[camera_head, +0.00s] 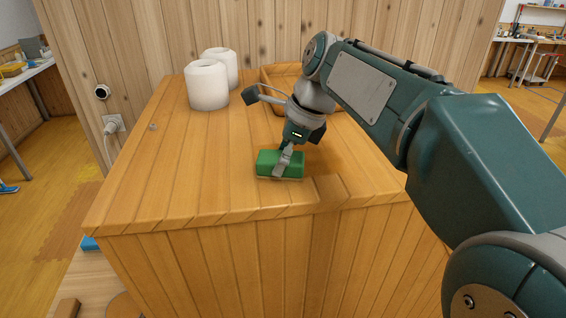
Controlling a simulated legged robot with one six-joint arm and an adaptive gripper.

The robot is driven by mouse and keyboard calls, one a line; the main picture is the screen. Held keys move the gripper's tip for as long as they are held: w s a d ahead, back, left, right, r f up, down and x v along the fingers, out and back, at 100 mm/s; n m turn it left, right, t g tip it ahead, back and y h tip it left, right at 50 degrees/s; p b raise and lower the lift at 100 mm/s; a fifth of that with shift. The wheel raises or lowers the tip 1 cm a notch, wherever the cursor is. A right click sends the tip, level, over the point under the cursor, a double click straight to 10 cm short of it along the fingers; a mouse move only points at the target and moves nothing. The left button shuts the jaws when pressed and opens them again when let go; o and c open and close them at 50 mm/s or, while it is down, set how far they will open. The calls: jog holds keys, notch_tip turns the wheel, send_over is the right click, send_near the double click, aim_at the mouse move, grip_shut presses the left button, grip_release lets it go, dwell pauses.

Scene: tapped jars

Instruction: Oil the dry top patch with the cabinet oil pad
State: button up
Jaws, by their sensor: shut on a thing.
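A green oil pad (265,163) with a pale underside sits on or just above the wooden cabinet top (190,160). My gripper (283,165) points down over it and is shut on it. I cannot tell for sure whether the pad touches the wood. A slightly darker strip (328,190) of the top shows to the right of the pad, near the front edge; I cannot tell whether it is the dry patch or shadow. My arm comes in from the right and hides the right part of the top.
Two white rolls (207,85) stand at the back left of the top. A wooden tray (268,76) lies at the back, partly behind my arm. A plank wall (150,40) closes off the back.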

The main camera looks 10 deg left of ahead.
aim_at(248, 146)
jog(key=shift+w+a, duration=0.45)
jog(key=shift+w, duration=1.15)
jog(key=shift+w+a, duration=0.5)
jog(key=shift+w, duration=1.1)
jog(key=shift+w+a, duration=0.45)
jog(key=shift+w, duration=1.15)
jog(key=shift+s+a+f, duration=0.1)
jog(key=shift+s+a, duration=0.1)
jog(key=shift+a, duration=0.3)
jog(key=shift+s+a, duration=0.15)
jog(key=shift+a, duration=0.35)
jog(key=shift+s+d, duration=0.2)
jog(key=shift+s, duration=0.5)
jog(key=shift+s+d, duration=0.2)
jog(key=shift+s, duration=0.45)
jog(key=shift+s+d, duration=0.2)
jog(key=shift+s, duration=0.5)
